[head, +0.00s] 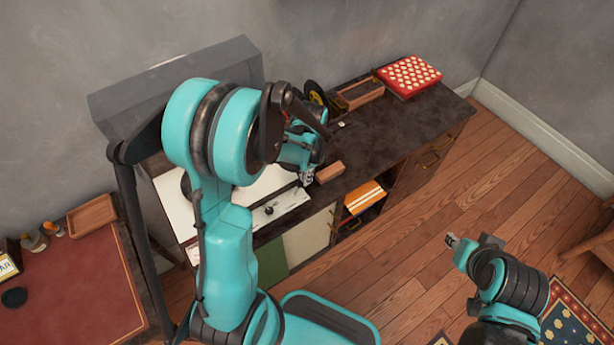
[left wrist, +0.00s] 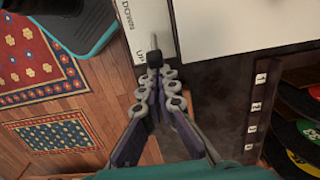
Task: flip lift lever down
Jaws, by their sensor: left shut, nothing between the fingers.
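The lift lever (left wrist: 154,60) is a small dark piece on a white strip (left wrist: 136,20) marked DOWN and UP in the left wrist view. It stands at the UP end. My left gripper (left wrist: 158,82) is shut and empty, its fingertips right at the lever; I cannot tell whether they touch it. In the head view my left gripper (head: 306,178) is over the right end of the white panel (head: 285,203) on the dark cabinet top. The lever cannot be made out there. My right gripper (head: 451,240) is over the floor, far from the cabinet; its fingers are too small to read.
A wooden block (head: 329,172) lies right of my left gripper. Behind are a wooden box (head: 360,93) and a red dotted box (head: 408,76). My left arm hides much of the white panel. A red-topped desk (head: 70,285) is at left.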

